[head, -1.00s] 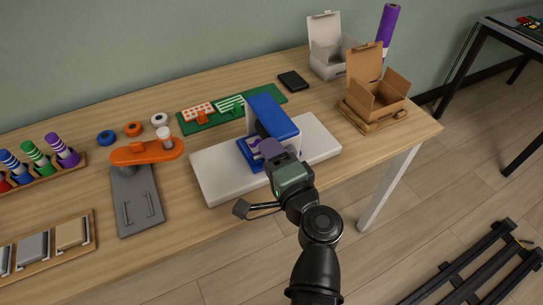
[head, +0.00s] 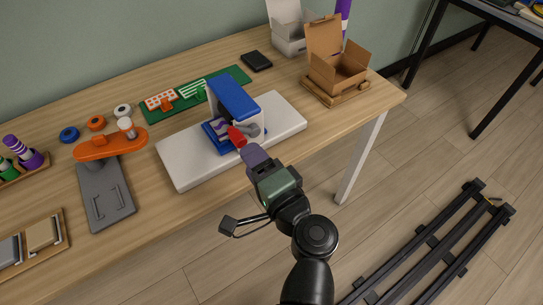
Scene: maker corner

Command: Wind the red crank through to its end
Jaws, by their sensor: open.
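The red crank handle (head: 236,137) shows on the front of a blue and white machine (head: 238,98), which stands on a white base board (head: 187,166) on the table. My gripper (head: 250,152) is just in front of the red handle, toward the table's front edge. The jaws are open; from this angle I cannot tell whether they touch the handle. A grey arm (head: 250,129) of the crank shows beside the red part. Part of the machine's lower front is hidden by the handle.
An orange-topped device on a grey plate (head: 108,200) stands at left. A green board (head: 207,88) lies behind the machine. An open cardboard box (head: 338,70) stands at the back right. The front right of the table is clear.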

